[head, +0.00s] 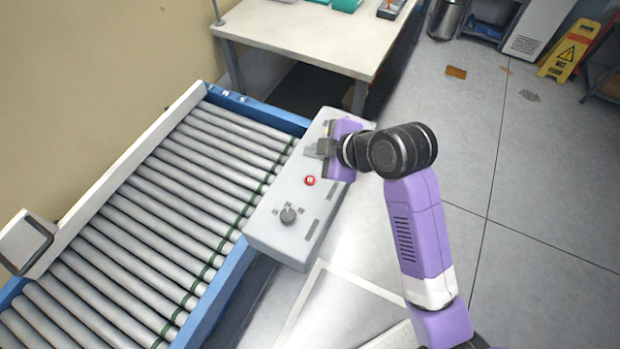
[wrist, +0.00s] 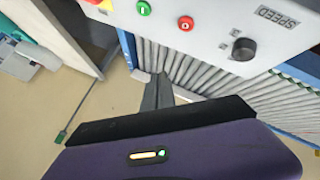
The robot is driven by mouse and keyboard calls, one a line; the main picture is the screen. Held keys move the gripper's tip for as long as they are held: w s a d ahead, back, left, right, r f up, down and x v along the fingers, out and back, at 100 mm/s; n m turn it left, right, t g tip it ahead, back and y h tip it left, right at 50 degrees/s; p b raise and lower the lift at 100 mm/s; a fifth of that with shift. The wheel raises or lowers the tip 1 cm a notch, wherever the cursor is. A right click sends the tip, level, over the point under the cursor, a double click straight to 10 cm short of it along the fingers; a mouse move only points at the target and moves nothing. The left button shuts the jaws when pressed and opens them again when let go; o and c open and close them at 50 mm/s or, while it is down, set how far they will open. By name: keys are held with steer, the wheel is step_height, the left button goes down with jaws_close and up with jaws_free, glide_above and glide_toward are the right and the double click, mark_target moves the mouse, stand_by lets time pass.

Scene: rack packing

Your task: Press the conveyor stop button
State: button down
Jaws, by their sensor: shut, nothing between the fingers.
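The red stop button (head: 310,181), marked with a white O, sits on the top face of the grey control box (head: 270,225) beside the conveyor. It also shows near the top middle of the wrist view (wrist: 186,23). A green button (wrist: 144,8) marked I is beside it on the left in that view. My gripper (head: 317,149) is over the far part of the box, apart from the red button in the picture. Its shut, empty fingers also show in the wrist view (wrist: 158,88), below the buttons. I cannot tell their exact height above the box.
A black speed knob (head: 288,215) sits nearer on the box. A further red knob on yellow (wrist: 104,4) is cut off at the wrist view's top edge. The roller conveyor (head: 150,215) runs along the left. A white table (head: 300,38) stands behind; the right floor is mostly clear.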

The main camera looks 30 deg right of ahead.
mark_target(313, 182)
step_height(313, 182, down, 9)
steer(key=b, duration=0.7)
steer(key=shift+r, duration=0.1)
stand_by(2.0)
steer(key=shift+f+b, duration=0.4)
steer(key=shift+f, duration=0.05)
steer(key=shift+f, duration=0.4)
stand_by(0.4)
steer(key=shift+r, duration=0.1)
steer(key=shift+r+p, duration=0.55)
steer(key=shift+r, duration=0.2)
steer(key=shift+r+p, duration=2.25)
steer(key=shift+r, duration=0.25)
